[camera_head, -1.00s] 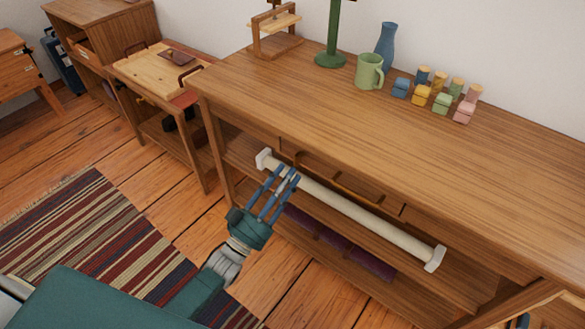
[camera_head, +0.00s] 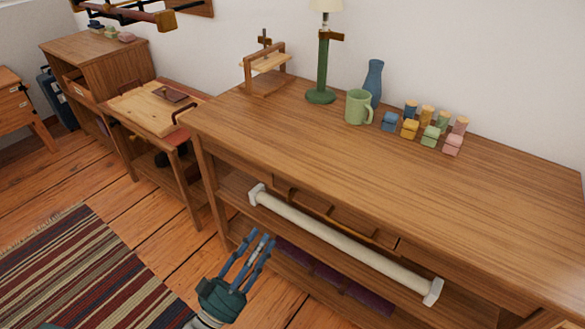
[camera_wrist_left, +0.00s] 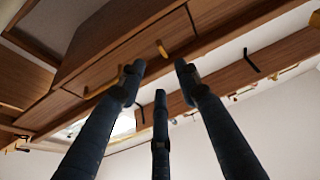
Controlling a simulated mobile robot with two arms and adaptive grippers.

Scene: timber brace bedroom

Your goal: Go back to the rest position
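My left gripper (camera_head: 258,246) is teal with slim blue-grey fingers. In the head view it is low in the picture, in front of the left part of the wooden desk (camera_head: 310,125). Its fingers point up and away, below the long pale bar on the desk's front. In the left wrist view the three fingers (camera_wrist_left: 158,85) stand apart with nothing between them. Wooden panels and a pale wall lie beyond the fingers. My right gripper does not show in either view.
The pale bar (camera_head: 340,240) runs along the desk's front, above a low shelf. A green mug (camera_head: 357,107), a blue vase (camera_head: 374,80), a green lamp (camera_head: 322,65) and several small coloured blocks stand on the desk. Bare floor and a striped rug (camera_head: 85,270) lie to the left.

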